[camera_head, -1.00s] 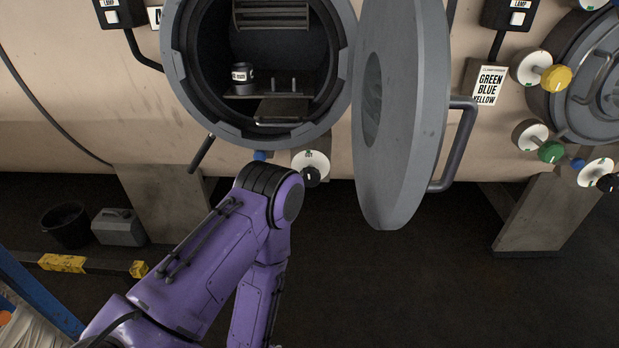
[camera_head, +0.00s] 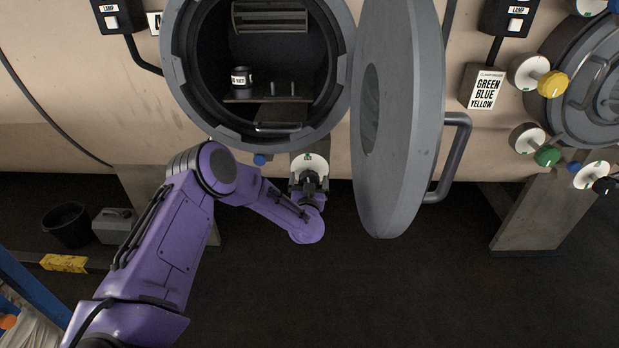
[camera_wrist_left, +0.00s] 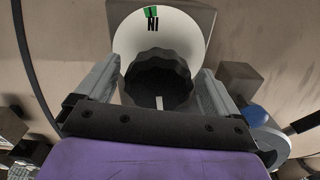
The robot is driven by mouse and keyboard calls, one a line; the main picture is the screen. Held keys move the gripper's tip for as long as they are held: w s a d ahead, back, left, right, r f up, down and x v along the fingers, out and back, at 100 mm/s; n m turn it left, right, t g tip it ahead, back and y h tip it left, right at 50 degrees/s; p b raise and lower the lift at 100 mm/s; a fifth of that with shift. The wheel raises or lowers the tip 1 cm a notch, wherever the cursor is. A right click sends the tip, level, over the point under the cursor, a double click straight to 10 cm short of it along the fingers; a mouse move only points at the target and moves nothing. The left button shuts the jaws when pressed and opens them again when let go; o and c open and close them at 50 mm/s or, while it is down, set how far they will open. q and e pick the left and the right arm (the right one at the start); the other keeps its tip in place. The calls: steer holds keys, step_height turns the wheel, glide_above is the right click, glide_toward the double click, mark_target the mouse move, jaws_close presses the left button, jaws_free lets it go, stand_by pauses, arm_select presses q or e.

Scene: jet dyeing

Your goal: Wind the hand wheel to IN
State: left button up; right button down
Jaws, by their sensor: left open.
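The hand wheel is a black lobed knob (camera_head: 309,183) on a white round dial (camera_head: 313,163), low under the open round door opening. In the left wrist view the knob (camera_wrist_left: 159,80) is in the middle, with a white line on its lower side. The dial (camera_wrist_left: 128,40) there has a green mark and upside-down letters that read IN, at the top, opposite the white line. My left gripper (camera_wrist_left: 157,88) is open, one finger on each side of the knob. I cannot tell whether the fingers touch it. My right gripper is in neither view.
The thick grey door (camera_head: 400,130) stands open just right of the dial, with a bar handle (camera_head: 458,150). A blue part (camera_head: 260,159) sits left of the dial. A bucket (camera_head: 67,225) and a grey case (camera_head: 113,226) stand on the floor at left.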

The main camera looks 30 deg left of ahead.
arm_select(q)
steer(key=shift+x, duration=1.05)
steer(key=c, duration=1)
steer(key=shift+o, duration=0.2)
